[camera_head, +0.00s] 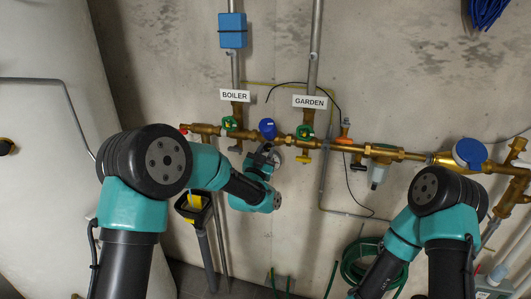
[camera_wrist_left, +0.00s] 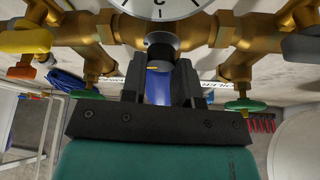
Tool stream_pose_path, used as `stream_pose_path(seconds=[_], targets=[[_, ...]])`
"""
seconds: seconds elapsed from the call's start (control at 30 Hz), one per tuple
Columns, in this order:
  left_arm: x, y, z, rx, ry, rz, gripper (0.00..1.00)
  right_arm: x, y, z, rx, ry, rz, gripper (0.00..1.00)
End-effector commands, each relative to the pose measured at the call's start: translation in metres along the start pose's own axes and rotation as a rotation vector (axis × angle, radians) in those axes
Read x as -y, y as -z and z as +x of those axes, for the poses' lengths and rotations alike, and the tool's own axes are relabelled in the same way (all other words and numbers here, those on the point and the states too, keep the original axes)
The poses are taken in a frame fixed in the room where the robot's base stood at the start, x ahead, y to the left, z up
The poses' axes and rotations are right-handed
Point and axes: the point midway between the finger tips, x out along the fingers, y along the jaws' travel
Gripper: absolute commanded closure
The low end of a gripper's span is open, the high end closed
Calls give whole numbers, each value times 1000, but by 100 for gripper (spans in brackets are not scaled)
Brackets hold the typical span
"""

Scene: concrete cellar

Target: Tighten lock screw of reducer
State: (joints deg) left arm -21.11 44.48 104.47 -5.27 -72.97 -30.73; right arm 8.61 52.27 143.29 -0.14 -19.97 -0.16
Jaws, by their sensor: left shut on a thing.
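The reducer's blue knob (camera_head: 267,127) sits on the brass pipe run between the BOILER and GARDEN branches. My left gripper (camera_head: 266,146) reaches up to it from below. In the left wrist view, my left gripper (camera_wrist_left: 159,88) is shut on the blue knob (camera_wrist_left: 158,87), with one dark finger on each side. A black collar (camera_wrist_left: 160,48) joins the knob to the brass body (camera_wrist_left: 132,27). A small gold-coloured part (camera_wrist_left: 153,68) shows at the knob's end by the collar; I cannot tell if it is the lock screw. My right gripper is out of view.
Green valve handles (camera_head: 229,123) (camera_head: 305,131) flank the knob closely. A white dial gauge (camera_wrist_left: 158,6) is near the fingers. An orange valve handle (camera_head: 344,140) and blue-capped meter (camera_head: 469,153) stand right. A green hose (camera_head: 360,262) hangs low.

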Motion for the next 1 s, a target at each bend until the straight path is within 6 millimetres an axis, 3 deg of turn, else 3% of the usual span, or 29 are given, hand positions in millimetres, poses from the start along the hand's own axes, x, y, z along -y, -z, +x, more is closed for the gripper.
stream_pose_path(seconds=[1.0], targets=[[-5, 2, 1, 0, 358, -863, 95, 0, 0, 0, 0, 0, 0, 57]])
